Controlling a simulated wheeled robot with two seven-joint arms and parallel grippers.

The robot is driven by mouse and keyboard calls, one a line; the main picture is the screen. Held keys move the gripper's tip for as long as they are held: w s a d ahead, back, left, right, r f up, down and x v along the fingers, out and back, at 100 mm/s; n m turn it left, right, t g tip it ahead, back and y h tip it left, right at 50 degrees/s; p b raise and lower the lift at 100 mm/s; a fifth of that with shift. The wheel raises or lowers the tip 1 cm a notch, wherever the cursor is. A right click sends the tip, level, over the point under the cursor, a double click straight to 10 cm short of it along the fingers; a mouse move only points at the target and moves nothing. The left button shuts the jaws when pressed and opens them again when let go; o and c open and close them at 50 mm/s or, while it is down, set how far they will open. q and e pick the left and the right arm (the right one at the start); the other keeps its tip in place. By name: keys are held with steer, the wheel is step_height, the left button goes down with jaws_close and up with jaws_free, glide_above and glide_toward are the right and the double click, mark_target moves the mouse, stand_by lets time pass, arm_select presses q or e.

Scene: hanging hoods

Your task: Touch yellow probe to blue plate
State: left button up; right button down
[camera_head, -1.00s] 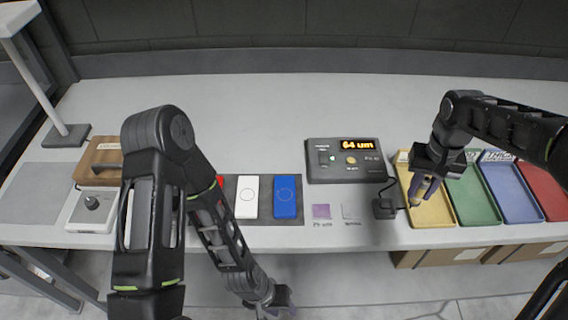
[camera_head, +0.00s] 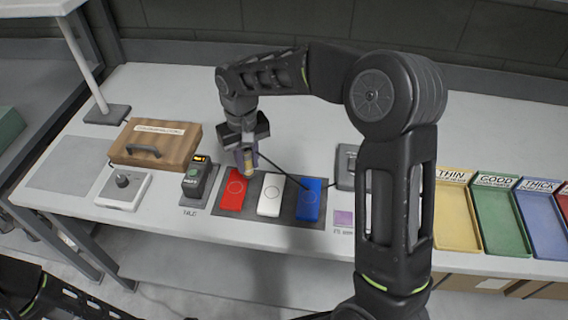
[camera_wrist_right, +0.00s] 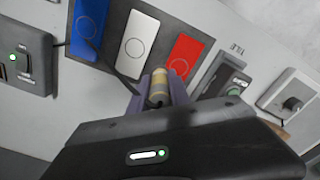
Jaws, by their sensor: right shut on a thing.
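My right gripper (camera_head: 243,158) is shut on the yellow probe (camera_head: 249,166), which points down over the far edge of the dark mat, near the red plate. In the wrist view the probe (camera_wrist_right: 158,88) sits between the purple fingertips, apart from the blue plate. The blue plate (camera_head: 308,201) lies flat at the right end of the row of three plates; it also shows in the wrist view (camera_wrist_right: 90,18) at top left. My left gripper is not visible; only part of that arm shows at bottom left.
The white plate (camera_head: 270,196) lies between the red plate (camera_head: 232,195) and the blue one. A wooden case (camera_head: 155,143) and colored trays (camera_head: 457,238) flank the plates.

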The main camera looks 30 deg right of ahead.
steer(key=shift+a, duration=0.15)
steer(key=shift+s+d+r+n, duration=0.1)
steer(key=shift+d+n, duration=0.2)
steer(key=shift+d, duration=0.1)
steer(key=s+d+r+n+p, duration=0.1)
steer(key=s+d+n+p, duration=0.1)
steer(key=s+d+n, duration=0.8)
steer(key=d+n, duration=0.1)
steer(key=n, duration=0.3)
steer(key=shift+d+r, duration=0.25)
steer(key=shift+d, duration=0.15)
